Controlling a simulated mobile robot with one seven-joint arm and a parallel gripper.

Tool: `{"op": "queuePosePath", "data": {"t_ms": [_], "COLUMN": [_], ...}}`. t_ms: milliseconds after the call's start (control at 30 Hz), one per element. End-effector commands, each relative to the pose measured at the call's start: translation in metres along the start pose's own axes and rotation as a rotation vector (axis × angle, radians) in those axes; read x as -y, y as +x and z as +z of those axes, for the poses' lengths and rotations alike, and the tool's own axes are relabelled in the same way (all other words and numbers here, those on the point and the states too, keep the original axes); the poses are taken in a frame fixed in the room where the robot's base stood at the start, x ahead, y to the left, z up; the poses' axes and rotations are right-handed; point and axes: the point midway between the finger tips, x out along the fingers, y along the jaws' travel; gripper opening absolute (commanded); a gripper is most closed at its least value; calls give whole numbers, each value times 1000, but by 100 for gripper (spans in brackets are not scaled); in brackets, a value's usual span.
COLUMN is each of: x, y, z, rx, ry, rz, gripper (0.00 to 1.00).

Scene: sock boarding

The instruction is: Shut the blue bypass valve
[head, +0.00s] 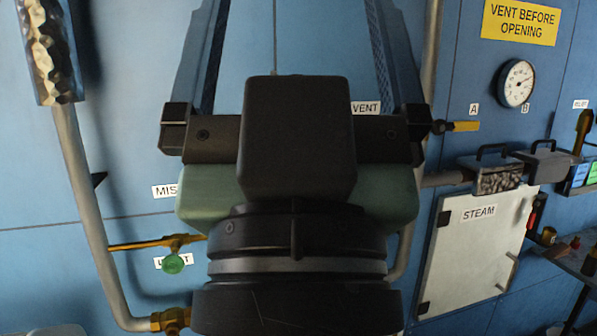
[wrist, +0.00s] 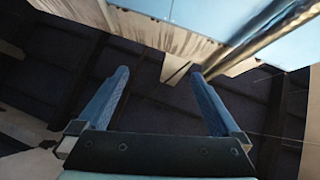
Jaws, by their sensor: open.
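My gripper (head: 293,15) fills the middle of the head view, its two blue-sided fingers wide apart and reaching up to the top edge. In the wrist view the open gripper (wrist: 160,72) has nothing between its fingers. I cannot make out a blue bypass valve in either view; my gripper and wrist hide the middle of the panel. A yellow lever (head: 466,126) lies level, right of the gripper, below the "A" label (head: 474,109). A green round knob (head: 174,263) and a level brass lever (head: 150,245) show at lower left.
The blue panel (head: 130,140) carries a grey pipe (head: 85,190) at left and a gauge (head: 516,82) at right. A white "STEAM" door (head: 475,255) is at lower right. Small items stand on a shelf (head: 580,262) at the right edge.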

Motion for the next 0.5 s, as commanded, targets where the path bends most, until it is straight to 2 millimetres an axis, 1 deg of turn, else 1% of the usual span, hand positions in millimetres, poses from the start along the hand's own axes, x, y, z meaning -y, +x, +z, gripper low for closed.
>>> {"op": "queuePosePath", "data": {"t_ms": [33,300,367,433,467,500], "x": [0,0,0,1,1,2], "y": [4,3,3,1,-1,-4], "z": [-4,-3,-2,3,7,16], "rx": [0,0,0,7,12,23], "ry": [0,0,0,1,2,4], "rz": [0,0,0,-1,-2,-4], "gripper": [100,100,91,78,73,66]}}
